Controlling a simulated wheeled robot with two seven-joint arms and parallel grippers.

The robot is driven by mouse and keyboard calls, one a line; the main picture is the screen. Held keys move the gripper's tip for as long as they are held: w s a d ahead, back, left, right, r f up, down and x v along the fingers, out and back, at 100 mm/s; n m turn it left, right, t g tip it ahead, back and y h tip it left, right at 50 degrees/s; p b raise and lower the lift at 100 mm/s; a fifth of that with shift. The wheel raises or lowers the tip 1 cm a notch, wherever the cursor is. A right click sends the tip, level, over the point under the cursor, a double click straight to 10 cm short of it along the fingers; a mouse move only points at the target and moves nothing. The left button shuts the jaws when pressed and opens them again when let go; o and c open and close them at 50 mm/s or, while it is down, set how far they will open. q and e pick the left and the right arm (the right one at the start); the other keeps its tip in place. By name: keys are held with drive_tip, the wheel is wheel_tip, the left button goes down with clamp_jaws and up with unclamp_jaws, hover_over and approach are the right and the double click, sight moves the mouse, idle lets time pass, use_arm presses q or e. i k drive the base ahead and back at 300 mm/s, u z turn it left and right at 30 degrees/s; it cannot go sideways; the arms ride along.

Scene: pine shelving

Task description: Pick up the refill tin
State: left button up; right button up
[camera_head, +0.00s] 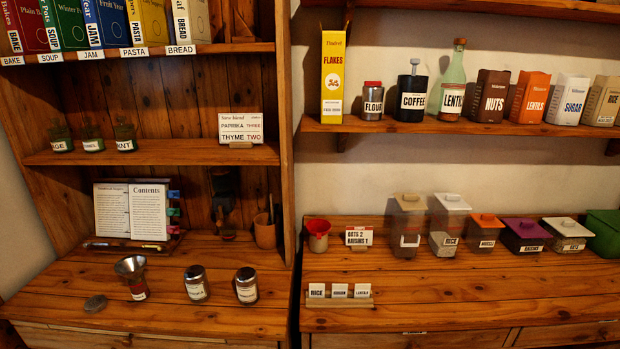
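No thing in view carries a label I can read as refill tin, so I cannot tell which it is. On the left counter stand two small dark containers with metal lids and white labels, one in the middle (196,284) and one to its right (246,286). Their labels are too small to read. A metal funnel (131,266) sits on a small labelled jar (139,290) to their left. A grey round disc, perhaps a lid (95,303), lies flat beside it. Neither of my grippers is in view.
An open book (131,211) stands behind the funnel, and a terracotta pot (265,233) at the back right. An upright post (286,130) divides the left unit from the right counter, which holds a red-rimmed pot (318,236), label cards (340,291) and several canisters. The left counter's front is clear.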

sight(195, 282)
drive_tip(key=u, duration=1.25)
